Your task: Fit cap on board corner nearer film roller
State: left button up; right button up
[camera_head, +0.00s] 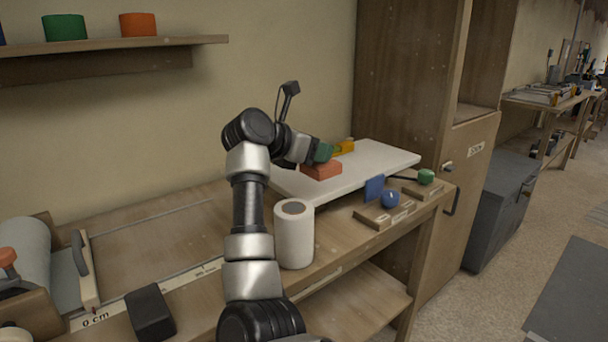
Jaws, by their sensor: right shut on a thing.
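My right gripper (311,151) is low over the white board (380,158), at its back left part, and looks shut on a small green piece (324,152). The fingertips are too small to make out. An orange-red block (322,170) is just below the green piece, on the board. A yellow piece (345,147) is just beyond it, near the board's back edge. My left gripper is not in view.
A white upright roll (294,236) stands in front of the board. A blue-knobbed tool (390,199) and a green-knobbed tool (426,177) are on wooden blocks at the right. A black block (150,313) is at the front left. A tall cabinet (405,85) rises behind the bench's right end.

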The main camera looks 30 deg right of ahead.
aim_at(301, 169)
jog(key=shift+w+a+f, duration=0.8)
jog(key=shift+w+a, duration=0.1)
notch_tip(301, 169, down, 3)
jog(key=shift+f, duration=0.1)
jog(key=shift+d+f, duration=0.1)
jog(key=shift+f, duration=0.4)
jog(key=shift+f+b, duration=0.35)
jog(key=shift+b, duration=0.15)
jog(key=shift+f, duration=0.1)
jog(key=o, duration=0.8)
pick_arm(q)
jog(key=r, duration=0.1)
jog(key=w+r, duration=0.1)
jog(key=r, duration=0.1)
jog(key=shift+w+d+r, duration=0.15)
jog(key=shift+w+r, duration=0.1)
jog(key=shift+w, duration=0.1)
pick_arm(e)
jog(key=shift+o, duration=0.5)
